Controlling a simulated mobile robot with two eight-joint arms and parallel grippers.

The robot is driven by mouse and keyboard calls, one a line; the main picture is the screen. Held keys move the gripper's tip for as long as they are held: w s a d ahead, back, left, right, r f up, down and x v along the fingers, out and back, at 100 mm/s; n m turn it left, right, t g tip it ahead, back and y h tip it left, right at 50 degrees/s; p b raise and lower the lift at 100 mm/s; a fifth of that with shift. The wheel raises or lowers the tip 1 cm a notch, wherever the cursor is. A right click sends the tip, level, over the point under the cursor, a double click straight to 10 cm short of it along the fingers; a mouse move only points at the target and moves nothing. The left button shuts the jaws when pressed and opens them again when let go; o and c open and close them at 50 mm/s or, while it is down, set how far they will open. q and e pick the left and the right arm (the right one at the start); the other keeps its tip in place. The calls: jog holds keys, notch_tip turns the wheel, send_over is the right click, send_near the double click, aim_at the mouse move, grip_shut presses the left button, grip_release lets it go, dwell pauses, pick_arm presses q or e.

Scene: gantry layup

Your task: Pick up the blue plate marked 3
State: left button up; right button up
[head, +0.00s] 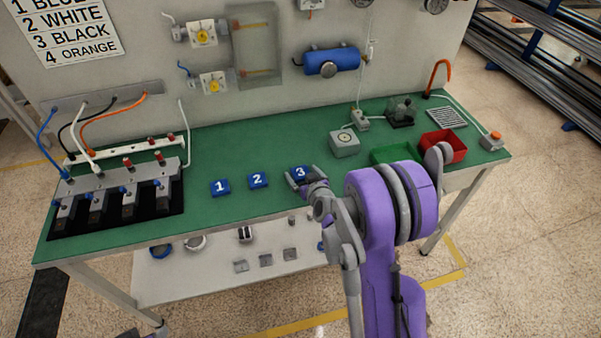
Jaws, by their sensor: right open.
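The blue plate marked 3 (301,172) lies on the green bench top, right of the blue plate marked 2 (258,180) and the blue plate marked 1 (220,187). My right gripper (297,181) is open at the near side of plate 3. Its fingers overlap the plate's lower edge in the picture, and I cannot tell whether they touch it. The numeral 3 shows above the fingers; part of the plate is hidden. My left gripper is not in the head view.
A grey box with a dial (344,144) stands right of plate 3. A green tray (390,154) and a red bin (443,147) are farther right. A block with several levers and cables (120,180) fills the bench's left end. The bench top around plates 1 and 2 is clear.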

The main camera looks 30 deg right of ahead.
jog(key=shift+s, duration=0.1)
jog(key=c, duration=1.4)
